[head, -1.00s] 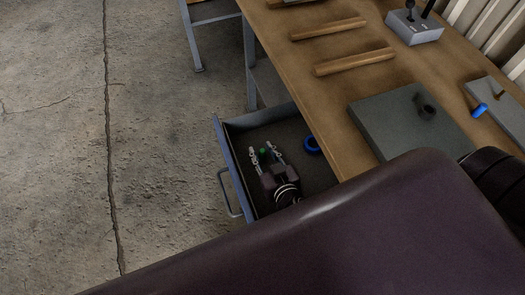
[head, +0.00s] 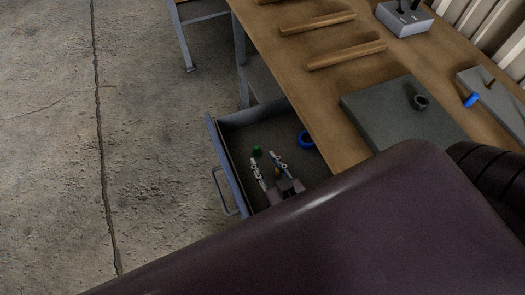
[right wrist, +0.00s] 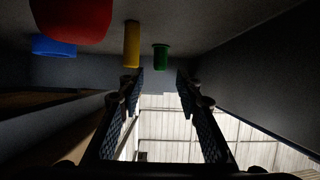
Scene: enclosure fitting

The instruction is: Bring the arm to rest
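My right gripper (head: 267,157) is in or just above the open drawer (head: 232,131), its two fingers spread with nothing between them. In the right wrist view the fingers (right wrist: 160,75) are also apart and empty. A green piece (head: 256,151) lies on the drawer floor just beyond the fingertips; it also shows in the right wrist view (right wrist: 160,56). A yellow cylinder (right wrist: 131,44) is near it, partly hidden by the gripper in the head view. A blue ring (head: 306,139) lies by the drawer's right side. A red piece (right wrist: 72,14) is close to the wrist camera. My left gripper is out of view.
Open concrete floor (head: 50,160) lies to the left. My dark arm link covers the lower right.

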